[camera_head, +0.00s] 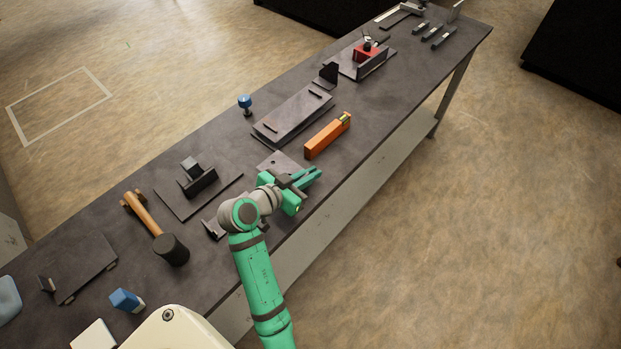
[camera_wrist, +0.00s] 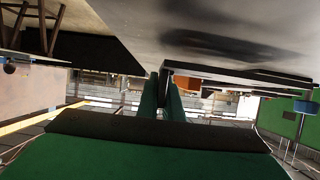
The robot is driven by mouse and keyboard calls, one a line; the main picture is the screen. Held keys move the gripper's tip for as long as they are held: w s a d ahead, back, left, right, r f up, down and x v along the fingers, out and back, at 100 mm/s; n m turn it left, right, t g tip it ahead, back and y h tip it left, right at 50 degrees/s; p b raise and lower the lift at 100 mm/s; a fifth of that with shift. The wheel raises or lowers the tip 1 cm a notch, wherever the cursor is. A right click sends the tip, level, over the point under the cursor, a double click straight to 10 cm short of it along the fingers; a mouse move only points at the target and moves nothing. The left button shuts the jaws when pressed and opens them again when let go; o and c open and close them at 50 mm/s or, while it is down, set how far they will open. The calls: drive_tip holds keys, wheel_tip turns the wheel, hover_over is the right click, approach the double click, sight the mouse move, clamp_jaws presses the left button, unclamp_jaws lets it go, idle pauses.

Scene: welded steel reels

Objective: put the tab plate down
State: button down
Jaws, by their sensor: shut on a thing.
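The tab plate (camera_head: 278,161) is a flat grey steel plate with a small hole, at the middle of the bench (camera_head: 415,75) in the head view. My gripper (camera_head: 307,177), with green fingers, is at the plate's near right side and covers part of it. In the wrist view, which looks upside down, the gripper (camera_wrist: 168,95) is shut on the plate's edge. The plate (camera_wrist: 240,76) shows there as a thin dark slab reaching right from the fingers. It lies flat and close to the bench top, with a dark shadow near it. I cannot tell whether it touches the bench.
A bracket on a plate (camera_head: 198,180) and a mallet (camera_head: 170,248) are left. The bench's front edge is close to the gripper.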

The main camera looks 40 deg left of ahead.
drive_tip(key=shift+f, duration=1)
drive_tip(key=c, duration=1.9)
unclamp_jaws()
drive_tip(key=shift+f, duration=0.2)
drive_tip(key=shift+s+a+r, duration=0.1)
drive_tip(key=shift+s+r, duration=0.2)
drive_tip(key=v, duration=1.1)
drive_tip(key=shift+s, duration=0.2)
drive_tip(key=shift+w, duration=0.1)
